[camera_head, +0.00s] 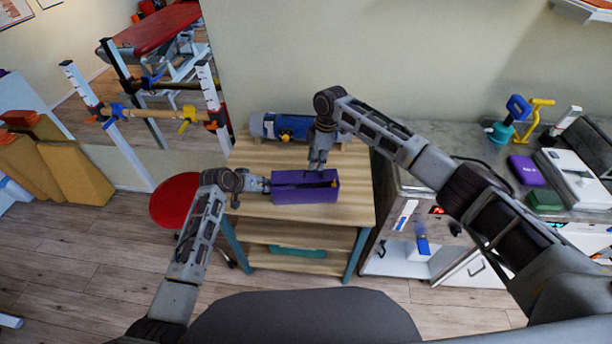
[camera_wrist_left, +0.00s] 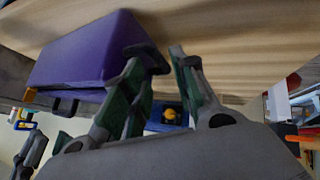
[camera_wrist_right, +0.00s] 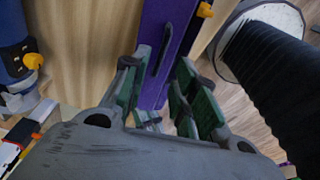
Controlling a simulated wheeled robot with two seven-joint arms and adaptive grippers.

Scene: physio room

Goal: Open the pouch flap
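The purple pouch (camera_head: 305,196) lies on the wooden table (camera_head: 352,190), with a dark slit along its top and a small orange piece at its right end. My left gripper (camera_head: 264,185) is at the pouch's left end. In the left wrist view its fingers (camera_wrist_left: 160,52) are parted, one by the corner of the pouch (camera_wrist_left: 85,50), with nothing seen between the tips. My right gripper (camera_head: 317,166) points down just above the pouch. In the right wrist view its fingers (camera_wrist_right: 158,66) are parted over the pouch (camera_wrist_right: 155,30) and its dark strip. Contact there is unclear.
A blue and grey roll-shaped item (camera_head: 285,126) lies behind the pouch at the table's back. A red stool (camera_head: 174,200) stands left of the table. A counter (camera_head: 470,150) with several items is at the right. Bare tabletop shows in front of the pouch.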

